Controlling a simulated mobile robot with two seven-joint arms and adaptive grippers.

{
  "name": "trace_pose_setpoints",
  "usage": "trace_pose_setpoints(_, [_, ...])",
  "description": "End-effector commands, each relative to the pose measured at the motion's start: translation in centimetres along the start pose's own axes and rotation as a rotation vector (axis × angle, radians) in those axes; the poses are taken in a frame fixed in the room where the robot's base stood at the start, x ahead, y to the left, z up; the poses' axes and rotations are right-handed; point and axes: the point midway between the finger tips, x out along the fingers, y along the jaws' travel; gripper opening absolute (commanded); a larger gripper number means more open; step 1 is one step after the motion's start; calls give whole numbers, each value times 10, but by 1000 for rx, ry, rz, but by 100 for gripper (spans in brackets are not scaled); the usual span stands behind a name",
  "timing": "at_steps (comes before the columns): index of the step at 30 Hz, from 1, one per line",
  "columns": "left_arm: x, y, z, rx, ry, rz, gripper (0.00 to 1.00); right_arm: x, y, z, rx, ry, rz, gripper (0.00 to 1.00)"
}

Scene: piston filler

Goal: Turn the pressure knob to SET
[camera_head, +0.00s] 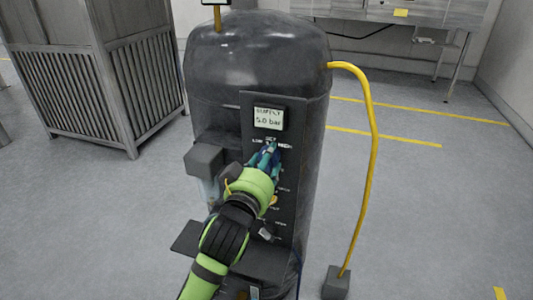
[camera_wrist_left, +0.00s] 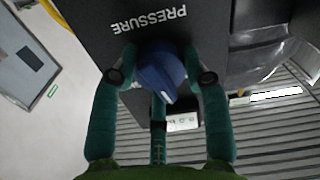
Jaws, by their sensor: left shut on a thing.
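The pressure knob (camera_wrist_left: 158,70) is a round blue knob on the dark panel, below an upside-down PRESSURE label in the left wrist view. My left gripper (camera_wrist_left: 161,77) has its green fingers on both sides of the knob and is shut on it. In the head view my left gripper (camera_head: 267,152) reaches the upper part of the panel (camera_head: 287,190) and hides most of the knob. Small labels show around the fingertips; the top one seems to read SET.
A display (camera_head: 268,118) above the knob reads 5.0 bar. The panel is on a large dark tank (camera_head: 255,60). A grey box (camera_head: 203,160) juts out left of my gripper. A yellow hose (camera_head: 372,150) runs down at right. A slatted cabinet (camera_head: 100,75) stands at left.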

Motion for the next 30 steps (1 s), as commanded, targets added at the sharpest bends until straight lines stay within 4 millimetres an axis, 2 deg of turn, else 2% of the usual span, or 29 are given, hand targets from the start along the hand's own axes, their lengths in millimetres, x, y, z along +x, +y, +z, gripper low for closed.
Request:
trace_pose_setpoints(1, [0,1,-11,36,20,2,13,-6,0,0,0,0,0,64])
trace_pose_setpoints(12, [0,2,-12,204,25,2,13,-18,0,-2,-1,0,-1,64])
trace_pose_setpoints(29, [0,2,-11,233,27,2,13,-19,0,-2,-2,0,-1,64])
trace_pose_setpoints(30, [0,2,-11,232,27,2,58,-19,0,-2,-2,0,-1,64])
